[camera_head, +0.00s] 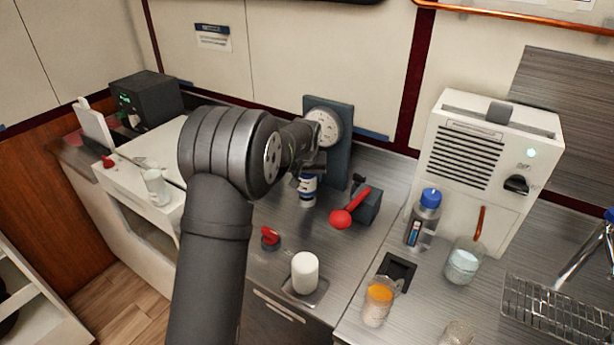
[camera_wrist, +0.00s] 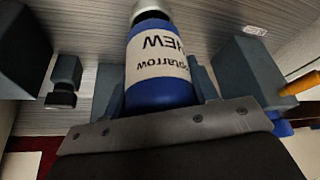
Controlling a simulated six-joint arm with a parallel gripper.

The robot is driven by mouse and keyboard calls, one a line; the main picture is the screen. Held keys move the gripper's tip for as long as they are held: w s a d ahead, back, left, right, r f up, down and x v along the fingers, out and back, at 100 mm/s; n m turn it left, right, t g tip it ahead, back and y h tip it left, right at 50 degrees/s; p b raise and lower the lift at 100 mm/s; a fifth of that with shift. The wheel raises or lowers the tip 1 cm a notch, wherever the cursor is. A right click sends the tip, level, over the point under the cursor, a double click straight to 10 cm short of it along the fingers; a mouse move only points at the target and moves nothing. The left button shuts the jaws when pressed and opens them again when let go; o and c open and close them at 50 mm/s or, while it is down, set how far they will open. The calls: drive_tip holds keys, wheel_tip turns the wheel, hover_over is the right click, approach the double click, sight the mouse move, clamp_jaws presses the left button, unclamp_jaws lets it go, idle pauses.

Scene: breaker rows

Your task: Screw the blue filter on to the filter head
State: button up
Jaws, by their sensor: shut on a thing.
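The blue filter (camera_head: 307,187) has a white label band and stands roughly upright below my wrist, in front of the gauge panel. In the wrist view the blue filter (camera_wrist: 160,90) fills the middle, its label upside down and a pale metallic end at the top edge. My gripper (camera_head: 304,178) is shut on it, with a jaw on each side. A dark panel (camera_head: 341,150) with a round gauge (camera_head: 325,128) stands behind. The filter head cannot be made out clearly; my arm covers part of that area, so I cannot tell whether the filter touches it.
A block with a red-knobbed lever (camera_head: 341,218) stands close to the right of the filter. A white cylinder (camera_head: 305,270) sits on a small tray in front, beside a red-topped knob (camera_head: 270,238). A blue-capped bottle (camera_head: 424,218) and beakers stand right. Bare counter lies between.

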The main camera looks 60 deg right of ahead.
drive_tip(key=shift+f, duration=1.1)
drive_tip(key=o, duration=1.3)
drive_tip(key=shift+f, duration=0.1)
drive_tip(key=v, duration=1.7)
drive_tip(key=shift+r, duration=0.25)
drive_tip(key=shift+c, duration=0.4)
